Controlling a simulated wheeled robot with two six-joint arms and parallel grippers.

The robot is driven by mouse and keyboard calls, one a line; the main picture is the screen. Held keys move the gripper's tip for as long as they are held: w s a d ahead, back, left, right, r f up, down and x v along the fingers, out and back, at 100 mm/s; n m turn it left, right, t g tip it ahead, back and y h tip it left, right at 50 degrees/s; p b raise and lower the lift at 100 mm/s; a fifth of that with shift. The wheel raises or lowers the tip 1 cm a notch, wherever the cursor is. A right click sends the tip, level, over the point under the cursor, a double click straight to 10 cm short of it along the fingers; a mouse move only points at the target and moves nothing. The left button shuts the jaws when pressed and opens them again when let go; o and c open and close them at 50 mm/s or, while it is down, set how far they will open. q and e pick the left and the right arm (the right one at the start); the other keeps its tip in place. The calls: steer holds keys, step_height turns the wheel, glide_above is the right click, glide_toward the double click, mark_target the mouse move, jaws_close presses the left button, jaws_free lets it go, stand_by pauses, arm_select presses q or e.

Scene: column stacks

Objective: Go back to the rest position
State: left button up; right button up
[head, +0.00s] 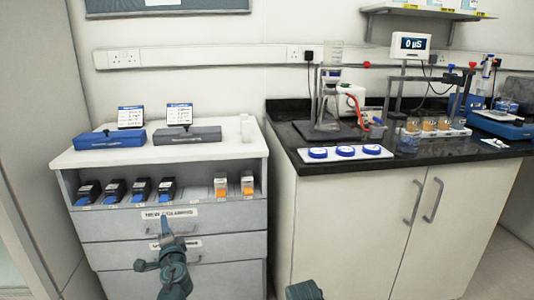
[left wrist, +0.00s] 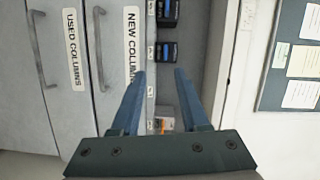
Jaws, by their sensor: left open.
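My left gripper (head: 163,238) is in front of the drawers of the grey cabinet (head: 252,232). In the left wrist view its two fingers (left wrist: 160,72) are apart with nothing held between them. Beyond them in that view lie the shelf and the drawer labelled NEW COLUMNS (left wrist: 112,60). A small dark green part (head: 303,290), likely of my right arm, shows at the bottom edge of the head view. Its jaws cannot be made out.
The cabinet's open shelf holds several black-and-blue boxes (head: 114,190) and two orange-and-white ones (head: 221,185). A blue case (head: 110,139) and a grey case (head: 187,135) lie on top. To the right, a black bench (head: 435,152) carries glassware, stands and blue-capped items (head: 345,151).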

arm_select(q)
steer(key=s+d+f+n+g+h, duration=0.2)
steer(key=s+d+f+n+g, duration=0.25)
steer(key=d+f, duration=0.35)
steer(key=s+d+f+n+g+h, duration=0.1)
steer(key=s+d+f+n+g, duration=0.3)
steer(key=d+f, duration=0.4)
steer(key=s+d+f+m+g+h, duration=0.1)
steer(key=s+d+f+g+h, duration=0.15)
steer(key=s+d, duration=0.4)
steer(key=s+d+f+m+g+h, duration=0.1)
steer(key=s+d+f+g+h, duration=0.2)
steer(key=s+d, duration=0.4)
step_height(320, 180, up, 38)
steer(key=w+g+p, duration=0.1)
steer(key=p, duration=3.6)
steer(key=shift+d+y, duration=0.3)
steer(key=shift+y, duration=0.15)
steer(key=shift+f+n, duration=0.15)
steer(key=shift+n, duration=0.1)
